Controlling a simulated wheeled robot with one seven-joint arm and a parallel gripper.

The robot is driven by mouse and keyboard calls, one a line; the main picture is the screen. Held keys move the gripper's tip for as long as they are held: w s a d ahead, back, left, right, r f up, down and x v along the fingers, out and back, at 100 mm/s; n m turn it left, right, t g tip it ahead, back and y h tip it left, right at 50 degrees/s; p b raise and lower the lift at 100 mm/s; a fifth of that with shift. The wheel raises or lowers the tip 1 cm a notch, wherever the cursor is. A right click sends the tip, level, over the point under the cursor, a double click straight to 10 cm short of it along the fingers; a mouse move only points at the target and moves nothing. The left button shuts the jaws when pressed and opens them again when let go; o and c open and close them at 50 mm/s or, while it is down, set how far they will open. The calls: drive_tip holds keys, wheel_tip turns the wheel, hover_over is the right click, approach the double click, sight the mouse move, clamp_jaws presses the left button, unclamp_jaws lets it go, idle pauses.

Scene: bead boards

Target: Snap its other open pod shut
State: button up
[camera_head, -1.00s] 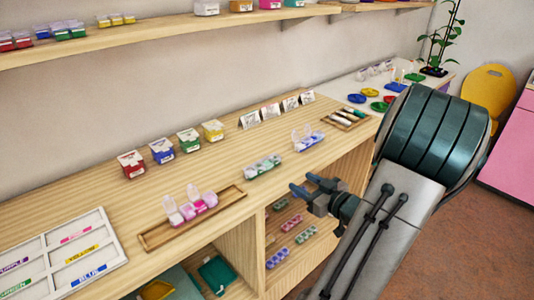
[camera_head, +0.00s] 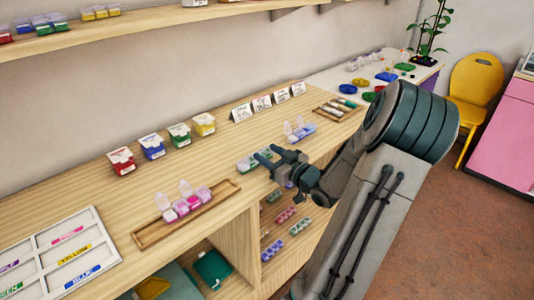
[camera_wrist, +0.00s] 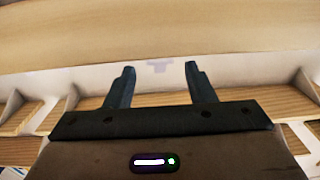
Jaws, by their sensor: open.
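A pink pod box (camera_head: 188,204) lies in a shallow wooden tray on the counter, with two clear lids standing up, one near its left end and one near its middle. A green pod box (camera_head: 246,165) lies to its right, partly hidden by my gripper. A blue-purple pod box (camera_head: 301,134) farther right also has clear lids raised. My gripper (camera_head: 268,155) is open and empty, in front of the green box in the head view; whether it touches the box I cannot tell. In the wrist view its two fingers (camera_wrist: 160,68) stand apart with nothing between them.
Red, blue, green and yellow boxes (camera_head: 204,125) and several white cards (camera_head: 262,104) stand at the back. A white sorting tray (camera_head: 88,226) lies at left, a wooden tray of markers (camera_head: 337,108) at right. Shelves with more pod boxes (camera_head: 286,215) sit below the counter's front edge.

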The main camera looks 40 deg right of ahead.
drive_tip(key=shift+w, duration=0.6)
drive_tip(key=c, duration=1)
drive_tip(key=shift+s+f+t+b, duration=0.1)
drive_tip(key=shift+f+t+b, duration=0.35)
drive_tip(key=shift+b, duration=0.45)
drive_tip(key=shift+t+b, duration=0.25)
drive_tip(key=shift+b, duration=0.15)
drive_tip(key=shift+s, duration=0.1)
drive_tip(key=shift+r, duration=0.1)
